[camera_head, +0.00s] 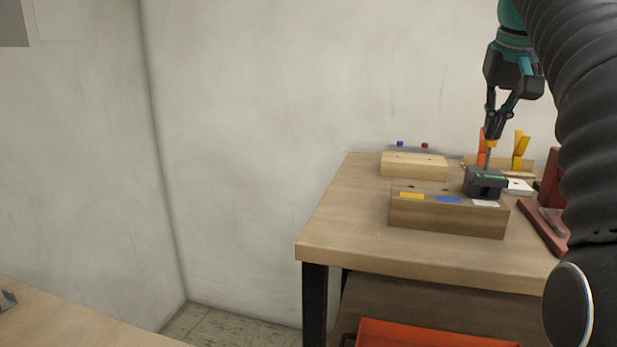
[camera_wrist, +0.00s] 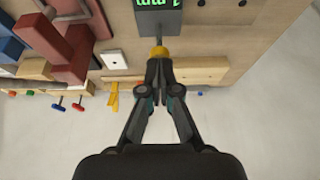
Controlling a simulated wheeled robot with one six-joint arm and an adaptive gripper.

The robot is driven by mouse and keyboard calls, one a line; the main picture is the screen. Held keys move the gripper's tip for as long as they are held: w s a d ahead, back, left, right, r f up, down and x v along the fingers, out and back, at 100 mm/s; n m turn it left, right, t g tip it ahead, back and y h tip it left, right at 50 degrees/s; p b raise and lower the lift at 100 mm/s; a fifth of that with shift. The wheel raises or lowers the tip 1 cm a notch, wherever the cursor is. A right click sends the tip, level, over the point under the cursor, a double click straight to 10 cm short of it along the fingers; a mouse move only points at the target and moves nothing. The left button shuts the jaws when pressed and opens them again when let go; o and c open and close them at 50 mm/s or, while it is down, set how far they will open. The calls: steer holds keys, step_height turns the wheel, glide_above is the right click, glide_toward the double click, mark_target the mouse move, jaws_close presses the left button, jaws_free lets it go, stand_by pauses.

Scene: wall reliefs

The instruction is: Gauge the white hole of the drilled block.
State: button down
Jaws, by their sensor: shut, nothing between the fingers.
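The drilled block (camera_head: 447,218) is a brown wooden block near the table's front edge, with yellow (camera_head: 411,195), blue (camera_head: 449,199) and white (camera_head: 485,203) labels along its top. A dark box with a green display (camera_head: 486,183) is at the block's right end, behind the white label; it hides any hole there. My gripper (camera_head: 491,138) is shut above this box. A yellow collar and thin grey rod run from the fingertips down to the box. The wrist view shows the shut gripper (camera_wrist: 161,62) and the display box (camera_wrist: 158,22); I cannot tell how deep anything sits.
A pale block with holes (camera_head: 413,166) lies behind. A white plate (camera_head: 519,187), orange (camera_head: 482,150) and yellow (camera_head: 520,150) clips and a dark red stand (camera_head: 545,222) are close on the right. The table's left front is clear. An orange bin (camera_head: 430,333) is below.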

steer(key=shift+f+b, duration=0.95)
steer(key=shift+f, duration=0.3)
stand_by(0.6)
steer(key=shift+r, duration=0.1)
step_height(320, 180, up, 3)
steer(key=p, duration=0.3)
steer(key=shift+f, duration=0.2)
steer(key=shift+r+p, duration=0.35)
steer(key=shift+r, duration=1.8)
